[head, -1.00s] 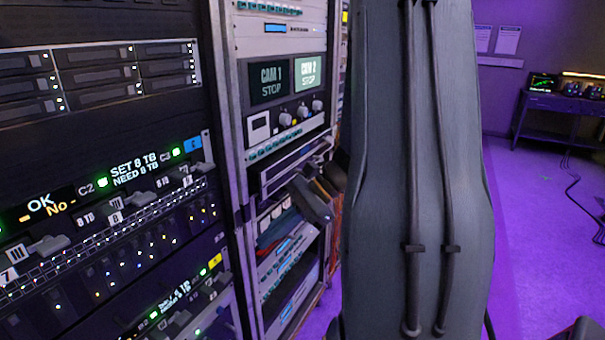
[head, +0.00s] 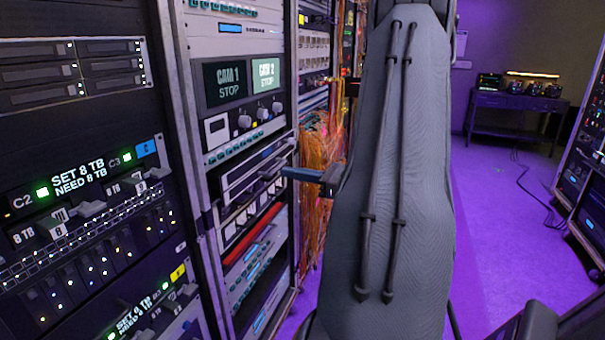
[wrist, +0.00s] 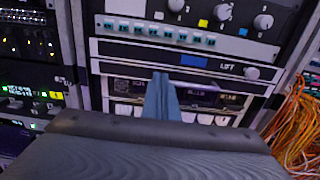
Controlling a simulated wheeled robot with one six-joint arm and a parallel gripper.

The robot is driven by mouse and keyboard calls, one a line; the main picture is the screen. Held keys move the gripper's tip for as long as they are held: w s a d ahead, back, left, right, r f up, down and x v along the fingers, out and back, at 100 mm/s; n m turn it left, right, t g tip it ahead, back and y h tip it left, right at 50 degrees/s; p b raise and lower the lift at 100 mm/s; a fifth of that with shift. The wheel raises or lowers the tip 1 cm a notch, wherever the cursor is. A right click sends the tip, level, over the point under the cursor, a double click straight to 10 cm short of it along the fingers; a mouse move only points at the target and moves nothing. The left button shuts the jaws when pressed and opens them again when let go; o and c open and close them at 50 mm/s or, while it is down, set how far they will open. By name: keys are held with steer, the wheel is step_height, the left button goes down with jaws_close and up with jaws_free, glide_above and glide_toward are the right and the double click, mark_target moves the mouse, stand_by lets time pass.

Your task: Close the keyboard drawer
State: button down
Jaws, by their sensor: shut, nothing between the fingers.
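My gripper (head: 284,171) points left at the rack, its narrow blue-grey fingers together and empty. In the wrist view its fingers (wrist: 161,76) reach up to the lower edge of a panel with a blue display (wrist: 195,60). My fingers hide part of this slot. I cannot tell how far the drawer stands out, or whether the fingertips touch the rack.
The CAM 1 and CAM 2 screen panel (head: 240,83) is above. A rack of drive bays (head: 75,75) stands at the left. Orange cables (head: 318,150) hang right of the keyboard rack.

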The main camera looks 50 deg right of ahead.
mark_target(256, 167)
steer(key=p+x, duration=0.1)
steer(key=x, duration=0.7)
steer(key=shift+w+a+p, duration=0.15)
steer(key=shift+w+p, duration=0.1)
steer(key=shift+p, duration=0.15)
